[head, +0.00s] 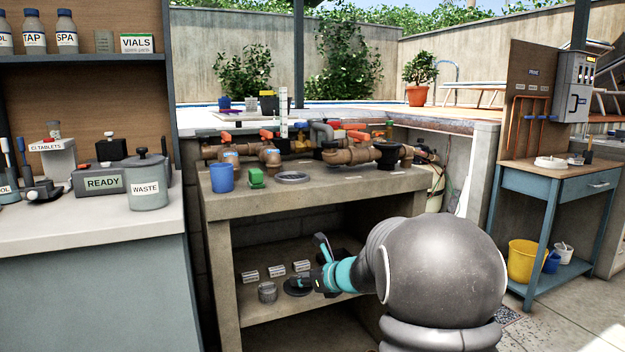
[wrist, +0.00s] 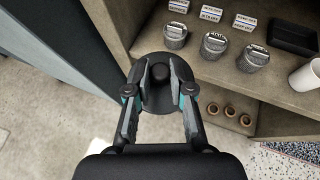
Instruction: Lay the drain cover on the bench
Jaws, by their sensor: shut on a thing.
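The drain cover is a dark round disc with a knob on top (head: 297,287). It also shows in the wrist view (wrist: 160,103). My gripper (head: 316,281) is shut on its knob, one finger on each side, as the wrist view (wrist: 160,74) shows. The disc is held level or nearly so at the front edge of the lower shelf. I cannot tell exactly how far it is above the shelf. The concrete bench top (head: 330,188) is above this shelf, with bare room at its front.
On the lower shelf (head: 262,258) stand several small labelled blocks and grey lidded pots. On the bench top are a blue cup (head: 222,177), a green block (head: 256,178), a grey ring (head: 293,177) and a black fitting (head: 389,155). Brown pipework runs behind.

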